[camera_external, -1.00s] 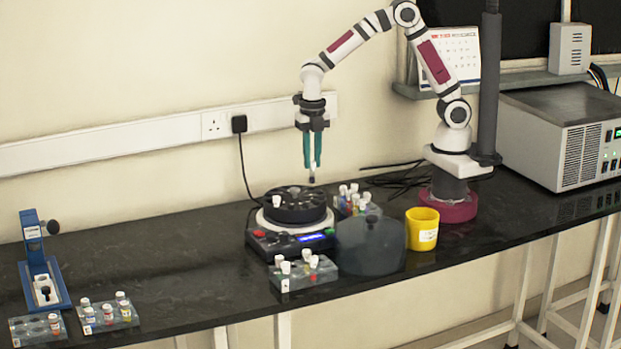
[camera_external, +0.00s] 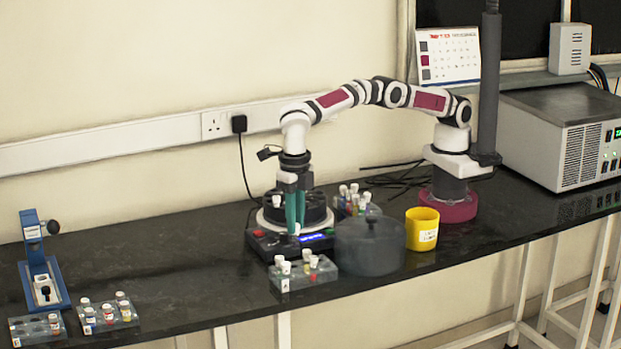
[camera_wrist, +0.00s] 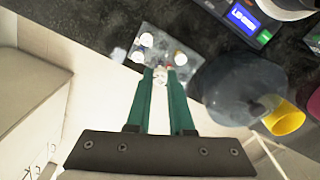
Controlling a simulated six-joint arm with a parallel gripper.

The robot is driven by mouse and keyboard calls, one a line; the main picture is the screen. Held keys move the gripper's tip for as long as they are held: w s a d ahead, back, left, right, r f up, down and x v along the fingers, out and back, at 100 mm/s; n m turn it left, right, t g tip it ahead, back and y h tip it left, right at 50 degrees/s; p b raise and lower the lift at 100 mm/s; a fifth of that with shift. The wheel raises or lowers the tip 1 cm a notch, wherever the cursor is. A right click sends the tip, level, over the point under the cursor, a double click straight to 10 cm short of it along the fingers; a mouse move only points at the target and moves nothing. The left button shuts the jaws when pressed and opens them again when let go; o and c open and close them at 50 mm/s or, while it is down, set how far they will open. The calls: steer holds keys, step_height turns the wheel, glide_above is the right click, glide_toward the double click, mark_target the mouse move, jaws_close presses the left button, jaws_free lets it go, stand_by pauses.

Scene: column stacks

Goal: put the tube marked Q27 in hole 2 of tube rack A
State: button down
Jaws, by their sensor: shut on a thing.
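My gripper (camera_external: 295,230) is shut on a small white-capped tube (camera_wrist: 161,77), just above and behind the front grey rack (camera_external: 305,281). The tube is mostly hidden between the fingers, and the mark Q27 cannot be read. In the wrist view the green fingertips (camera_wrist: 163,70) appear over the same rack (camera_wrist: 151,34), which holds several white-capped tubes. Its small white label is too small to read. Two more racks stand at the front left, one grey with few tubes (camera_external: 22,338) and one with several tubes (camera_external: 108,326). I cannot tell which rack is A.
A black centrifuge (camera_external: 262,243) stands behind the gripper, and its dark lid (camera_external: 370,245) lies right of the front rack. A yellow cup (camera_external: 422,232) is farther right. Another tube rack (camera_external: 345,207) sits behind the lid. A blue device (camera_external: 42,270) stands far left. The left-middle bench is clear.

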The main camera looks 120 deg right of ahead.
steer(key=shift+s+a+f, duration=0.1)
steer(key=shift+a+f, duration=0.2)
steer(key=shift+f, duration=0.45)
steer(key=shift+w+a+f, duration=0.1)
steer(key=shift+a+f, duration=0.25)
steer(key=shift+f, duration=0.35)
steer(key=shift+s+a+f, duration=0.1)
steer(key=shift+a+f, duration=0.2)
steer(key=shift+f, duration=0.45)
steer(key=shift+f, duration=0.85)
steer(key=shift+f, duration=0.7)
steer(key=shift+c, duration=2.1)
jaws_free()
